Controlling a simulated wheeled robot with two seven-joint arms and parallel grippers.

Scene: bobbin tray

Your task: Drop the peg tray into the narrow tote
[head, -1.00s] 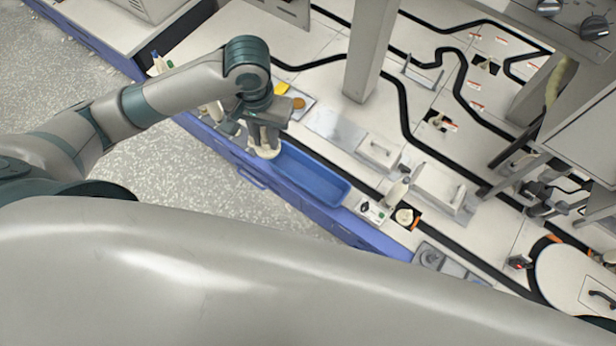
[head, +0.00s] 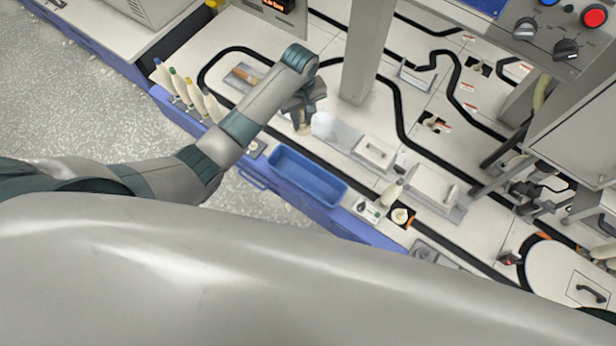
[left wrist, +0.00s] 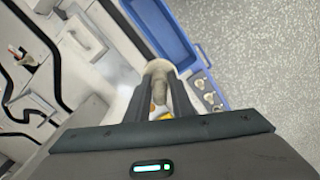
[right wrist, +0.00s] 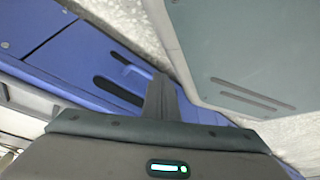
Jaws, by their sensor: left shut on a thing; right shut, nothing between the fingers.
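The narrow tote (head: 292,186) is a long blue bin on the front edge of the bench, and its visible inside looks empty. It also shows at the top of the left wrist view (left wrist: 165,30). My left gripper (head: 303,124) is past the tote's far side, above the bench. It is shut on a pale, round-ended peg-like piece (left wrist: 158,68), with a bit of yellow and white between the fingers. I cannot make out whether a tray is attached to this piece. My right gripper (right wrist: 160,90) is shut and empty beside the blue cabinet front.
Several pale bobbins (head: 194,92) with coloured tips stand at the bench's left. A grey metal plate (head: 335,130) lies right of my left gripper, near a square post (head: 367,55). A small white box (head: 367,208) is right of the tote.

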